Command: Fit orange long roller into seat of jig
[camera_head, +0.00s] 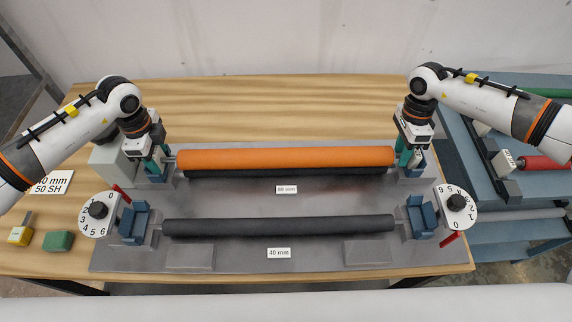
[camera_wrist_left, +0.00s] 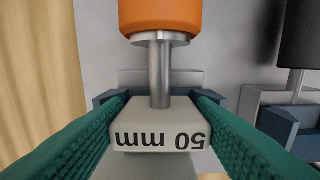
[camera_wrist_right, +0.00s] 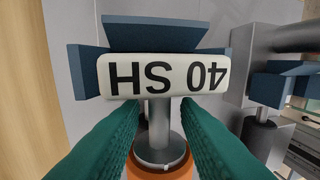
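The orange long roller (camera_head: 285,158) lies level across the back of the grey jig, above a dark roller. Its left end block, marked 50 mm (camera_wrist_left: 160,125), is between the walls of a blue seat (camera_wrist_left: 125,97).
A second dark roller (camera_head: 280,226) spans the jig's front between blue seats and white dials (camera_head: 99,212). A blue rack with a red roller (camera_head: 543,162) stands at right.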

